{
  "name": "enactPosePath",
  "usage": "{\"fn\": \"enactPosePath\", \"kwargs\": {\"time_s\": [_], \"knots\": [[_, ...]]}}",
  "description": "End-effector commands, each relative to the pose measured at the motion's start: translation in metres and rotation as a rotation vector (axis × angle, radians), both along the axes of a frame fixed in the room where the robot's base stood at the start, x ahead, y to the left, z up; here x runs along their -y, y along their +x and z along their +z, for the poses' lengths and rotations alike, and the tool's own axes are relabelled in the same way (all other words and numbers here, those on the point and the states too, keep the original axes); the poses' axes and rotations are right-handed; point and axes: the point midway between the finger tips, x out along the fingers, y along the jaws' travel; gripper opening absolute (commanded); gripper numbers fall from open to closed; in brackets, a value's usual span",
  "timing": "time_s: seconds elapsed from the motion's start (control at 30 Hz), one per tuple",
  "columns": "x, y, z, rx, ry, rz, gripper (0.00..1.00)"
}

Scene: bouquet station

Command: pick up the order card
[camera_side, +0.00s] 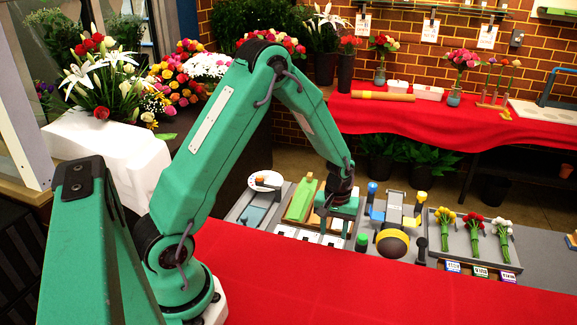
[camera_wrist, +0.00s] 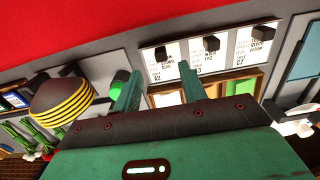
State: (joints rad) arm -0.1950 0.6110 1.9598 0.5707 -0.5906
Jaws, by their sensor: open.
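Three white order cards with dark print stand in a row in the wrist view: the left card (camera_wrist: 158,70), the middle card (camera_wrist: 199,63) and the right card (camera_wrist: 243,62). Each has a small black block at its top. In the side view the row of white cards (camera_side: 308,236) lies along the front of the grey station. My gripper (camera_wrist: 160,88) is open and empty. Its green fingers point toward the left and middle cards, and no contact shows. The print is too small to read surely.
A flower tray (camera_side: 430,236) lies farther right, a green block (camera_side: 301,199) behind. The red cloth in front (camera_side: 400,292) is clear.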

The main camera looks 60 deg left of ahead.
Motion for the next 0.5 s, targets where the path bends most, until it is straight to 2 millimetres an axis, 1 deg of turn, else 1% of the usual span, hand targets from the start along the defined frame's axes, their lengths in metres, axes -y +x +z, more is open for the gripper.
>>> {"fn": "enactPosePath", "kwargs": {"time_s": [0.17, 0.5], "knots": [[0.0, -0.001, -0.006, -0.001, 0.0, 0.0, 0.42], [-0.002, -0.002, -0.04, -0.002, -0.001, 0.0, 0.42]]}}
